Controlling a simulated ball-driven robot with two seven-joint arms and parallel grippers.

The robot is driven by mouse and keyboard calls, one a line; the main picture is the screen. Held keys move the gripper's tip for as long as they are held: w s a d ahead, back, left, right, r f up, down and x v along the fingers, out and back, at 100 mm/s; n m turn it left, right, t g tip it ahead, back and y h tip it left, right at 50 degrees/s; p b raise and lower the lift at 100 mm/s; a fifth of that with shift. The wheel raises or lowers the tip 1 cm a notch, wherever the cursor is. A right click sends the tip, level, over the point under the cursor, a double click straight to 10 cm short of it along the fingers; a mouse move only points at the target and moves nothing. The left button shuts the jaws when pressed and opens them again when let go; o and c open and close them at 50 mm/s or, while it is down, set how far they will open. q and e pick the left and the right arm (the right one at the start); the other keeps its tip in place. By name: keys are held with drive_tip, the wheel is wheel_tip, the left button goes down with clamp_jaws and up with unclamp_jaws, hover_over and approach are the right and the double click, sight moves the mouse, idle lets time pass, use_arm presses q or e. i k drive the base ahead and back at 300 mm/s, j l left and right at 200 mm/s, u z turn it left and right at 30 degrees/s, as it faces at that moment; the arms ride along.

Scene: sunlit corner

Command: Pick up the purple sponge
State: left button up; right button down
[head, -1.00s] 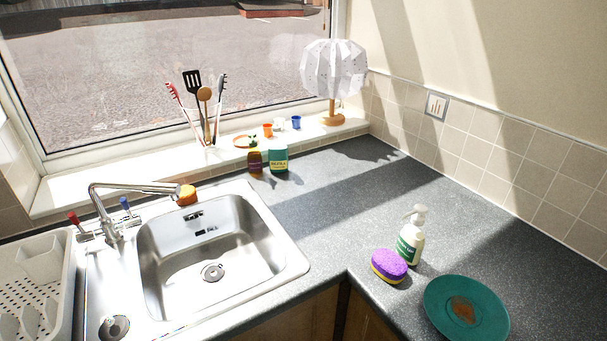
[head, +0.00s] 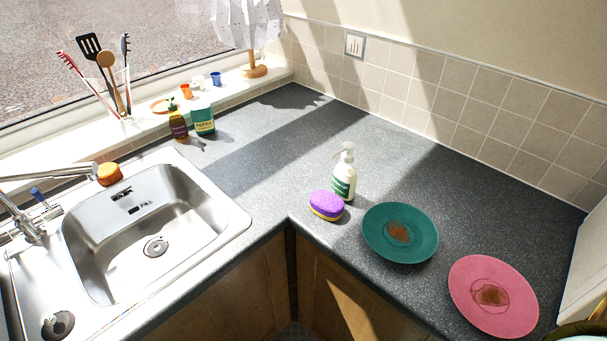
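The purple sponge (head: 326,204) lies on the dark grey worktop (head: 262,187), close to the inner corner of the counter's front edge. It has a purple top and a yellow lower layer. A white pump bottle (head: 344,176) with a green label stands right behind it, slightly to its right. Neither of my grippers shows in the head view.
A green plate (head: 400,233) with a brown stain lies to the right of the sponge, and a stained pink plate (head: 493,296) lies further right. The sink (head: 150,240) is at the left, with an orange sponge (head: 109,174) on its back rim.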

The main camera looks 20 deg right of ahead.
sight(329, 206)
drive_tip(key=z, duration=1.05)
